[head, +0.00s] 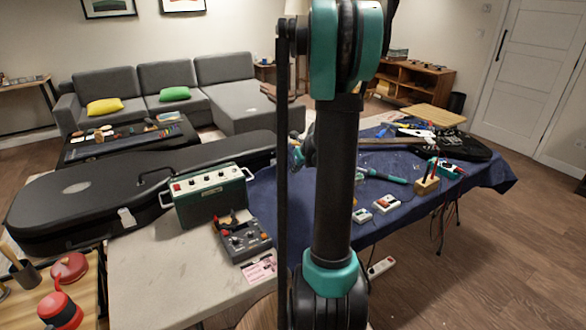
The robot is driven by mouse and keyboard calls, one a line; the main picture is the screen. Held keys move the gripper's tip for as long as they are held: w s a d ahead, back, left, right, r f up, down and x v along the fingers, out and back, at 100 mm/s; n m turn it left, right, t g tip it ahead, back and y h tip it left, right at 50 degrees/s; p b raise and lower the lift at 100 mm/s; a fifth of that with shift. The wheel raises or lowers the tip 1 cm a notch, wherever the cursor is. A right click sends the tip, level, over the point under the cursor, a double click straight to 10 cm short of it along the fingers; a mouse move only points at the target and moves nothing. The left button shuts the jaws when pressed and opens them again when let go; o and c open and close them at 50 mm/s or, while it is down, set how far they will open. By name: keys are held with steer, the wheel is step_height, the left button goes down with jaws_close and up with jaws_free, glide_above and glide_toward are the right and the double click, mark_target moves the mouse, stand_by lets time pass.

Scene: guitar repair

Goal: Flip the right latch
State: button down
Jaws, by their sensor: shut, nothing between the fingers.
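A long black guitar case (88,190) lies closed at the left, its narrow end reaching back toward the middle. A pale tag (127,218) hangs at its front side. I cannot clearly make out the right latch; part of the case's front side is hidden behind the green amplifier (208,197). My gripper (297,152) is partly hidden behind my upright arm, near the narrow end of the case. It is shut and holds nothing. I cannot tell whether it touches the case.
A grey pedal (243,240) and a pink card (260,270) lie before the amplifier on the pale tabletop (165,275). A blue cloth (400,215) at the right bears tools and small boxes. Red-lidded items (68,268) stand at the lower left.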

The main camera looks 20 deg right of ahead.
steer(key=x, duration=0.8)
steer(key=shift+w+a+f, duration=0.1)
steer(key=shift+w+f, duration=0.05)
steer(key=shift+f, duration=0.05)
steer(key=shift+w+r, duration=0.2)
steer(key=shift+w, duration=0.1)
steer(key=shift+w+a+r, duration=0.1)
steer(key=shift+w+r, duration=0.35)
steer(key=shift+r, duration=0.25)
steer(key=shift+w+a+r, duration=0.1)
steer(key=shift+w+r, duration=0.3)
steer(key=shift+r, duration=0.3)
